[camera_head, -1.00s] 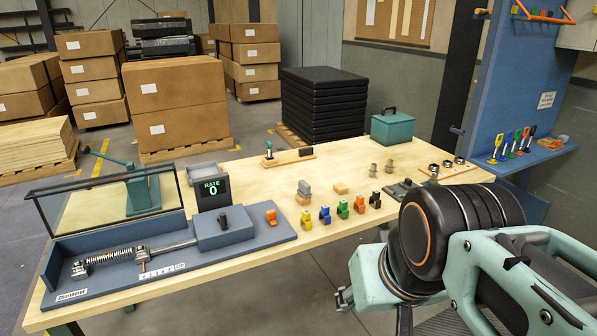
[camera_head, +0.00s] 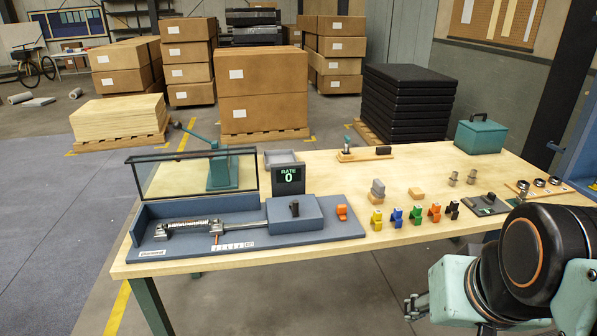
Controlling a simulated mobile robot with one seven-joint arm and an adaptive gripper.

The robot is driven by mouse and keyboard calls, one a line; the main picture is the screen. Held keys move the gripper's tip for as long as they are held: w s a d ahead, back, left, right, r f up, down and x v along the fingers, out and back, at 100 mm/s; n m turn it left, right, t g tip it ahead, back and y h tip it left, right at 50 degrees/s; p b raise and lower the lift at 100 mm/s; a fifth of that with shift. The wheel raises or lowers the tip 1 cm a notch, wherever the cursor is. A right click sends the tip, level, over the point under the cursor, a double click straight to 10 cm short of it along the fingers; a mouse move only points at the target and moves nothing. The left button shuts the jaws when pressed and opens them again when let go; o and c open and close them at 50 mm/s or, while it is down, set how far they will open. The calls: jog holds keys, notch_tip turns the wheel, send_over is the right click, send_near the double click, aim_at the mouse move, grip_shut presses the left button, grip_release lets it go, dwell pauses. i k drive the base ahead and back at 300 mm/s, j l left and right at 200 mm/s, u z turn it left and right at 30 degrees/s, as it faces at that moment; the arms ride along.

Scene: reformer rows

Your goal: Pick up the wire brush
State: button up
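I cannot make out the wire brush for certain. A small wooden stand (camera_head: 363,155) at the back middle of the bench carries a thin upright teal-topped piece (camera_head: 347,143) and a dark block (camera_head: 383,151); the dark block may be a brush, but it is too small to tell. My gripper (camera_head: 415,306) shows only in part at the lower right, below and in front of the bench's front edge. It is well apart from the stand, and its finger opening cannot be read.
The wooden bench (camera_head: 330,245) holds a blue spring fixture (camera_head: 180,255) with a clear guard, a rate display (camera_head: 289,179), several coloured clips (camera_head: 397,216) along the front, and a teal box (camera_head: 481,135) at the back right. Bare wood lies around the stand.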

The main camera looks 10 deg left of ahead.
aim_at(378, 189)
jog(key=i+l, duration=0.1)
jog(key=i, duration=0.3)
jog(key=i+l, duration=0.15)
jog(key=i, duration=0.3)
jog(key=i+l, duration=0.1)
jog(key=i, duration=0.3)
jog(key=i+l+u, duration=0.15)
jog(key=i, duration=0.25)
jog(key=i+l+u, duration=0.15)
jog(key=i, duration=0.2)
jog(key=k+u, duration=0.15)
jog(key=i+l+z, duration=0.15)
jog(key=i, duration=0.15)
jog(key=i+l+z, duration=0.15)
jog(key=i, duration=0.15)
